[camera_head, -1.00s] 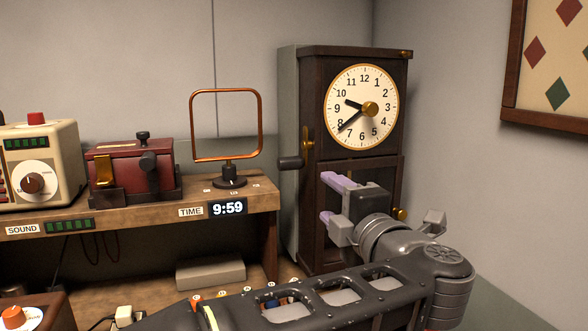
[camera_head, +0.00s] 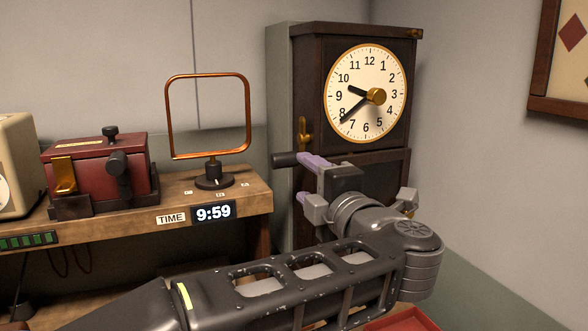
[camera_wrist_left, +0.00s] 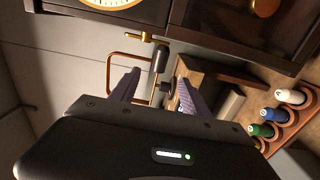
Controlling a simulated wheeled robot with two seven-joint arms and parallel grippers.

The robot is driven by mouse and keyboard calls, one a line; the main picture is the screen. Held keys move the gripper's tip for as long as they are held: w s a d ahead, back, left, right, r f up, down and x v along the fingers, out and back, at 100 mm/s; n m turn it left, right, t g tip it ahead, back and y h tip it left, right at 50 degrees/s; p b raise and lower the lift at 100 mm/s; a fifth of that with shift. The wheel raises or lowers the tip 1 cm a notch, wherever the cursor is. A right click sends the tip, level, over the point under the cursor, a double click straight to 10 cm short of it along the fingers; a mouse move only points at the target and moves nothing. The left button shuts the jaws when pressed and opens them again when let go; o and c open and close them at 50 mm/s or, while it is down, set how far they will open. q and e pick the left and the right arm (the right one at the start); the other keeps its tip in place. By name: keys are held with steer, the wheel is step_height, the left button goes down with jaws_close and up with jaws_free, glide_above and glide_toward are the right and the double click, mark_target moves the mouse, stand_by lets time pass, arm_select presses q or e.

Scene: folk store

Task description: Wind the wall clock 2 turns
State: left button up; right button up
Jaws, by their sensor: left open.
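The wall clock (camera_head: 367,95) is a dark wooden case with a cream dial; its short hand points between 9 and 10 and its long hand near 8. A brass crank (camera_head: 304,132) with a dark handle (camera_head: 288,159) is on its left side, handle low. My left gripper (camera_head: 302,181) is open and empty, in front of the lower case; its upper lilac fingertip overlaps the handle's right end in the head view. In the left wrist view the dark handle (camera_wrist_left: 160,58) shows beyond and between the spread fingertips (camera_wrist_left: 158,82); I see no grip on it. My right gripper is out of view.
Left of the clock, a wooden shelf (camera_head: 262,202) holds a copper loop (camera_head: 170,118), a red box device (camera_head: 98,170) and a TIME display (camera_head: 213,212) reading 9:59. Several spools (camera_wrist_left: 290,96) stand in a rack below. A red tray (camera_head: 402,321) is at the bottom.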

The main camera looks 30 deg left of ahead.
mark_target(286, 162)
arm_select(q)
steer(key=b+x, duration=0.2)
steer(key=x, duration=0.1)
steer(key=b+x, duration=0.1)
steer(key=x, duration=0.1)
steer(key=shift+w+a+f+b, duration=0.1)
steer(key=shift+w+f+b, duration=0.05)
steer(key=shift+f+b, duration=0.2)
steer(key=shift+w+a+r+p, duration=0.15)
steer(key=shift+a+r+p, duration=0.05)
steer(key=shift+r+p, duration=0.2)
steer(key=shift+x, duration=2.2)
steer(key=shift+a+f, duration=0.1)
steer(key=shift+c, duration=0.3)
steer(key=c, duration=1)
